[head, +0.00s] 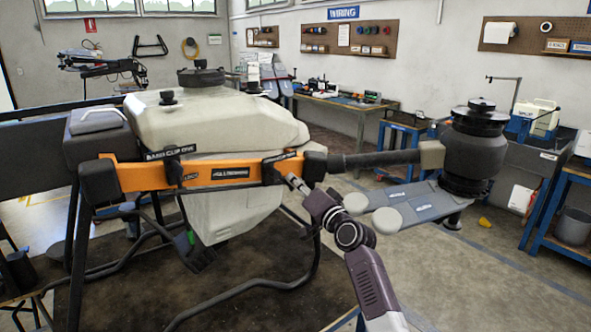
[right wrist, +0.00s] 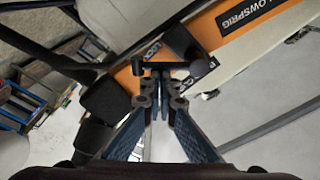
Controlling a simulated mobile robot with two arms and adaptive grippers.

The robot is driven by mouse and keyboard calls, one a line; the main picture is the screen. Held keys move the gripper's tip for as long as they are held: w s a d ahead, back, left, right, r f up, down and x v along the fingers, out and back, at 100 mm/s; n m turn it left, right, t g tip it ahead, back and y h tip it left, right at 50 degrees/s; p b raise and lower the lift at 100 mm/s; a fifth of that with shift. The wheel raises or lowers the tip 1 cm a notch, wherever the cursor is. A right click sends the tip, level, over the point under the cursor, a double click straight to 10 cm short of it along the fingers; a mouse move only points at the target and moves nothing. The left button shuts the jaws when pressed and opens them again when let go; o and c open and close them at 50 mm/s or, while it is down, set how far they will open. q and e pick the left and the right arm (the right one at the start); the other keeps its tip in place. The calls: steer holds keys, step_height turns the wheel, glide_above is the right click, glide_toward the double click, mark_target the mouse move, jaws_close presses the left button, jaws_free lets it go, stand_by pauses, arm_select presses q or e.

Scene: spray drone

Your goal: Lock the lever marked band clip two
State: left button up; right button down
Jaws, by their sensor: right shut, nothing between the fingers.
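The drone's orange band (head: 225,173) runs across the front of its pale tank. The dark clip with its lever (head: 272,170) sits near the band's right end, under a small label too blurred to read. In the right wrist view the black lever (right wrist: 180,42) ends in a round knob, beside a partly hidden "LOCK" marking. My right gripper (head: 292,182) is shut and empty, just in front of and below the clip. In the wrist view its fingertips (right wrist: 158,82) are close to the lever; whether they touch cannot be told. My left gripper is not in view.
Another clip, labelled band clip one (head: 168,155), sits at the band's left. The drone's dark arm (head: 375,159) extends right to a motor pod (head: 470,150). Workbenches (head: 345,108) stand behind. Open floor (head: 450,280) lies at the front right.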

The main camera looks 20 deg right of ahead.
steer(key=m+p, duration=0.1)
steer(key=m, duration=0.1)
steer(key=a+f+m+p, duration=0.1)
steer(key=m+p, duration=0.2)
steer(key=m, duration=0.1)
steer(key=shift+s+a+f+h, duration=0.35)
steer(key=shift+a+f+h, duration=0.05)
steer(key=shift+s+a+f+p, duration=0.1)
steer(key=shift+a+f+p, duration=0.1)
steer(key=shift+a+p, duration=0.15)
steer(key=shift+a+f, duration=0.1)
steer(key=shift+a, duration=0.05)
